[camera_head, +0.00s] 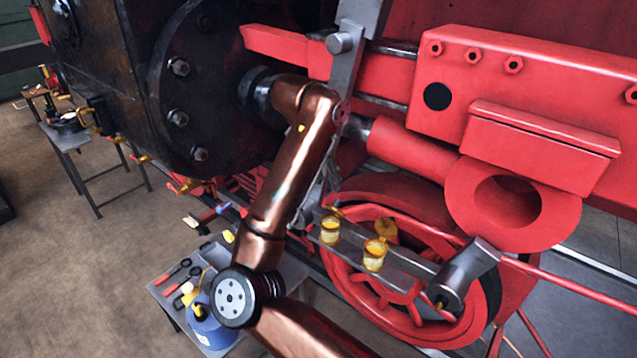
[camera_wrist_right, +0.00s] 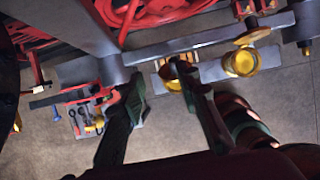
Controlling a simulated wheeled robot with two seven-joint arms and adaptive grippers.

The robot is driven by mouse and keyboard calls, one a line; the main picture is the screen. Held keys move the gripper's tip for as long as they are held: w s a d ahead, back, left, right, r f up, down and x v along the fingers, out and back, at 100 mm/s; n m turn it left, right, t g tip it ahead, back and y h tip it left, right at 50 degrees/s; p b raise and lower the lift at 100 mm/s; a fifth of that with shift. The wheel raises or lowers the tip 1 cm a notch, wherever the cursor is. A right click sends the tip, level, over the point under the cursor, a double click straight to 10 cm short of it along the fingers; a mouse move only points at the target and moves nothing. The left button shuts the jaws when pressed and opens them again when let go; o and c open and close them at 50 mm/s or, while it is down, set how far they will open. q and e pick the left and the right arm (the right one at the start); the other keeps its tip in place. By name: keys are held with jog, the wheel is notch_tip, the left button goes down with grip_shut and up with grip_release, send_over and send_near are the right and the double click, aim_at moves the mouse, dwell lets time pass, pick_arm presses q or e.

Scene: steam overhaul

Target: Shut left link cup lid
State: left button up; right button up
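Two yellow cups stand on the grey link bar (camera_head: 405,262) in front of the red wheel. The left link cup (camera_head: 330,232) has a yellow lid part (camera_head: 335,212) at its rim; I cannot tell its exact angle. The right cup (camera_head: 374,256) has a round lid (camera_head: 386,229) standing up behind it. My right gripper (camera_head: 313,195) hangs just left of the left cup, partly hidden by my arm. In the right wrist view its two dark fingers (camera_wrist_right: 158,75) are apart. The left cup (camera_wrist_right: 172,76) shows by the right fingertip, which covers part of it. My left gripper is not in view.
A small tool table (camera_head: 178,290) stands at lower left, with a blue can (camera_head: 208,325) on it. The red wheel (camera_head: 360,285) and connecting rod lie close behind the cups. The black cylinder (camera_head: 190,100) rises at upper left. Open floor lies at left.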

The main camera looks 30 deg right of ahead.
aim_at(337, 200)
jog(key=f, duration=0.1)
jog(key=s+d+f, duration=0.1)
jog(key=shift+f, duration=0.3)
jog(key=s, duration=0.1)
jog(key=s+d+f, duration=0.1)
jog(key=s+p, duration=0.1)
jog(key=shift+s+d+f, duration=0.15)
jog(key=shift+d+f, duration=0.15)
jog(key=shift+f, duration=0.05)
jog(key=w+f, duration=0.2)
jog(key=w, duration=0.1)
jog(key=shift+w+f, duration=0.2)
jog(key=shift+w+d+f, duration=0.1)
jog(key=shift+w+f, duration=0.05)
jog(key=shift+w, duration=0.3)
jog(key=shift+s+r, duration=0.3)
jog(key=shift+s, duration=0.45)
jog(key=shift+c, duration=1.1)
jog(key=shift+w+f, duration=0.2)
jog(key=shift+w, duration=0.05)
jog(key=c, duration=0.5)
grip_shut()
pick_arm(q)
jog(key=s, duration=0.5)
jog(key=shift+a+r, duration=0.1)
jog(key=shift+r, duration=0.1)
pick_arm(e)
jog(key=shift+s, duration=0.1)
